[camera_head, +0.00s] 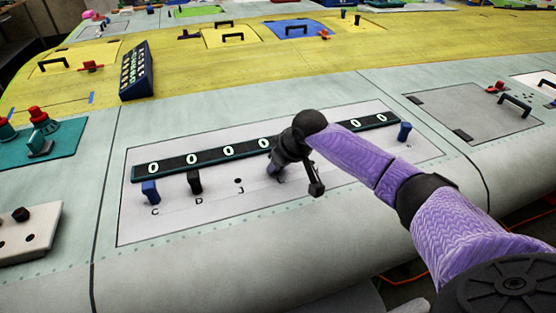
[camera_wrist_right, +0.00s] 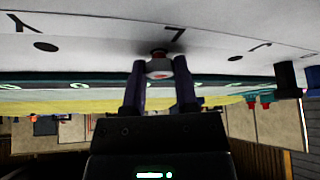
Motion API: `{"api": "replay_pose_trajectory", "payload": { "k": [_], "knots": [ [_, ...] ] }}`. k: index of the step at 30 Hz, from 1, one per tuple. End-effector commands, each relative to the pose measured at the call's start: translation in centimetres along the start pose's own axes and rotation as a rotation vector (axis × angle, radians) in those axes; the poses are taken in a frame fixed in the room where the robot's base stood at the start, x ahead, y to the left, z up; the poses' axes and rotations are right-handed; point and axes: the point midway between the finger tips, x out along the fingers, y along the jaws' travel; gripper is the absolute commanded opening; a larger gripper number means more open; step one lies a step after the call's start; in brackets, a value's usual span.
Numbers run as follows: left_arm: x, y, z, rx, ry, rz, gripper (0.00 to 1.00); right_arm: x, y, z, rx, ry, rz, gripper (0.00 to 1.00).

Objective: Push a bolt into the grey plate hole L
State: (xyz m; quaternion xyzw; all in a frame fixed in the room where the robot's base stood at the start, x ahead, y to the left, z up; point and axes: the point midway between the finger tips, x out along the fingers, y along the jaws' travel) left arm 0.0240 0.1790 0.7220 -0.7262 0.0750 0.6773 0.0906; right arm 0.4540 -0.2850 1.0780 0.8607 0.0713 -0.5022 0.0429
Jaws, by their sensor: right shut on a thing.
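The light grey plate (camera_head: 140,220) on the wing skin carries a row of lettered holes. In the head view my right gripper (camera_head: 277,168) is over the row, just right of the open hole J (camera_head: 238,180), and hides what it holds. The right wrist view shows my right gripper (camera_wrist_right: 160,80) shut on a bolt (camera_wrist_right: 158,67) with a pale and red end. The bolt's dark far end meets the plate beside an upside-down letter that looks like L. Hole L itself is hidden, so I cannot tell how deep the bolt sits. My left gripper is not in view.
A blue bolt (camera_head: 151,191) stands at C, a black one (camera_head: 194,181) at D and another blue one (camera_head: 404,131) at the plate's right end. A dark strip with zeros (camera_head: 205,155) runs behind the row. Open holes (camera_wrist_right: 45,46) flank my gripper.

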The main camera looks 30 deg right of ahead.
Motion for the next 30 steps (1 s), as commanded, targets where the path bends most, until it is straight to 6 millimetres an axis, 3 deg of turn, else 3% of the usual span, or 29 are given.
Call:
{"api": "replay_pose_trajectory", "payload": {
  "k": [6,7,12,13,22,30],
  "knots": [
    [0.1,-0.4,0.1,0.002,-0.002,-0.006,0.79,0.1,0.0,0.1,0.000,0.001,0.000,0.00],
    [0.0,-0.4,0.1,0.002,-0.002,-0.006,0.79,0.1,0.0,0.1,0.000,0.001,0.000,0.39],
    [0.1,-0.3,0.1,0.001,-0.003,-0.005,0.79,0.1,0.0,0.0,0.000,0.001,0.000,0.75],
    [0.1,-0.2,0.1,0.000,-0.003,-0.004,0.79,0.1,0.0,0.0,0.000,0.001,0.000,0.78],
    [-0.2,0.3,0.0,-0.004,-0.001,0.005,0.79,-0.6,0.1,0.0,0.001,0.002,0.000,0.78],
    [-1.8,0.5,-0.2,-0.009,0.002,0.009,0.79,-6.7,0.1,-0.1,-0.002,0.003,0.002,0.78]
  ]
}}
